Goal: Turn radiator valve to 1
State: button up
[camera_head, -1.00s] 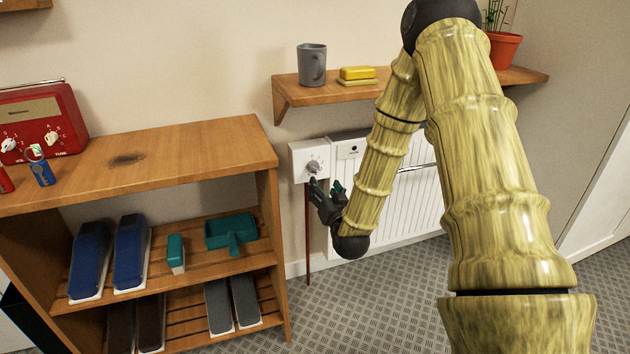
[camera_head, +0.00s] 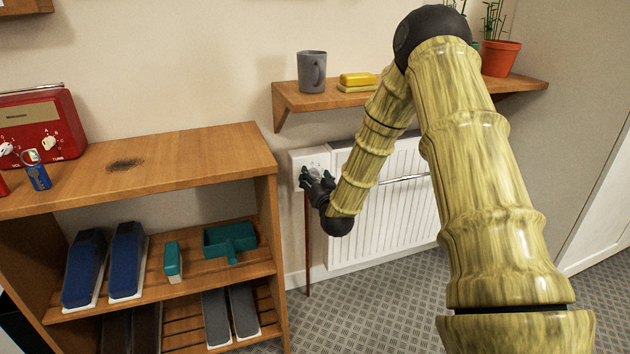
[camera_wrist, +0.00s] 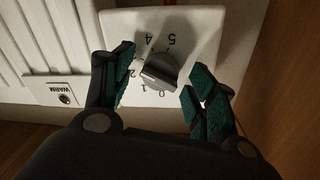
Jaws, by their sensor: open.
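The radiator valve is a grey ridged knob (camera_wrist: 158,72) on a white square plate (camera_wrist: 205,28), with numbers from 0 to 5 around it, upside down in the wrist view. I cannot tell for sure which number the knob points to. In the head view the white plate (camera_head: 297,158) is left of the radiator, and the gripper hides most of the knob. My gripper (camera_head: 316,178) is open at the valve. In the wrist view my gripper's (camera_wrist: 160,62) green-padded fingers stand on either side of the knob, with a gap visible on the right.
The white radiator (camera_head: 395,215) is right of the valve, with a WARM label panel (camera_wrist: 62,90) beside it. A wooden shelf unit (camera_head: 200,160) stands close on the left. A wall shelf (camera_head: 420,97) with a grey mug (camera_head: 312,72) is above.

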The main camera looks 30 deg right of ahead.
jog(key=c, duration=1)
jog(key=shift+n+p, duration=0.3)
jog(key=shift+n, duration=0.1)
jog(key=n+p, duration=0.1)
jog(key=n, duration=0.2)
jog(key=shift+p, duration=0.3)
jog(key=n+p, duration=0.1)
jog(key=n, duration=0.2)
jog(key=shift+n+t, duration=0.3)
jog(key=shift+f+n+t+y+p, duration=0.15)
jog(key=shift+n+p, duration=0.2)
jog(key=shift+n, duration=1.15)
jog(key=shift+n+t+y+p, duration=0.1)
jog(key=shift+n+y+p, duration=0.15)
jog(key=shift+n, duration=1.25)
jog(key=shift+f+n+t+y+p, duration=0.1)
jog(key=shift+n+p, duration=0.3)
jog(key=shift+n, duration=1.1)
